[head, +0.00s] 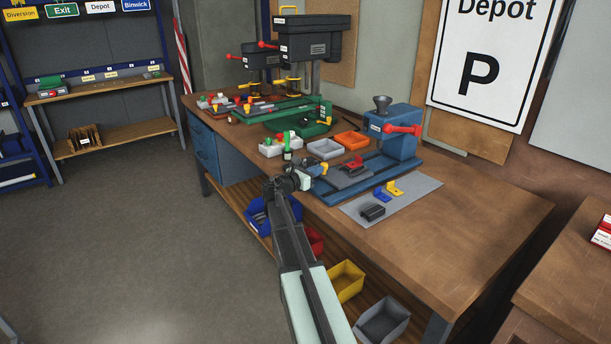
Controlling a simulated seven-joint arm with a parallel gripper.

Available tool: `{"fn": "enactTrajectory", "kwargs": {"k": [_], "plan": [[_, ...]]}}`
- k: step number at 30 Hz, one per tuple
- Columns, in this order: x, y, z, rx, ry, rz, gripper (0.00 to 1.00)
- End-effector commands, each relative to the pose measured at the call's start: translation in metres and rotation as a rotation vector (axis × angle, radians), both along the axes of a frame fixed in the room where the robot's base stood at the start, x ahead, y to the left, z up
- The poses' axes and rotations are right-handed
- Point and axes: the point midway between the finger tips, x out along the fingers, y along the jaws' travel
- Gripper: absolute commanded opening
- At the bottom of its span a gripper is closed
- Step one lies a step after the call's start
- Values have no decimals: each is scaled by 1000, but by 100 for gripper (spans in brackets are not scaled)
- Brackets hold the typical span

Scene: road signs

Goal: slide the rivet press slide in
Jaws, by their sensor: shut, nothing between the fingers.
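The blue rivet press (393,137) stands on the workbench, with a red handle (402,130) and a funnel on top. Its slide (348,177) is a dark grey plate with a red piece on it, lying on the press's blue base. The slide sits out to the left of the press head. A yellow knob (323,169) is at its left end. My gripper (307,180) is shut and looks empty, close to the left end of the slide by the knob. Whether it touches the slide I cannot tell. The fingertips are small and partly hidden.
A grey mat (410,197) holds blue, yellow and black parts in front of the press. Grey and orange bins (352,140) stand behind the slide. Green-based drill presses (300,120) stand farther left. Bare bench top (480,205) is free at right.

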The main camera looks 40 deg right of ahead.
Motion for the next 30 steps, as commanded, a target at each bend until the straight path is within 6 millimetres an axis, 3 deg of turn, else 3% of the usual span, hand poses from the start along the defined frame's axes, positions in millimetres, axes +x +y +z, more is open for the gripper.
{"fn": "enactTrajectory", "kwargs": {"k": [1, 6, 15, 21, 30], "plan": [[1, -16, 0, 0, 0, -4, 0], [2, -58, 0, 0, 0, -3, 0], [1, -116, 0, 0, 0, -2, 0], [1, -135, 0, 0, 0, 0, 0], [0, -144, 1, -1, 0, -1, 0]]}}
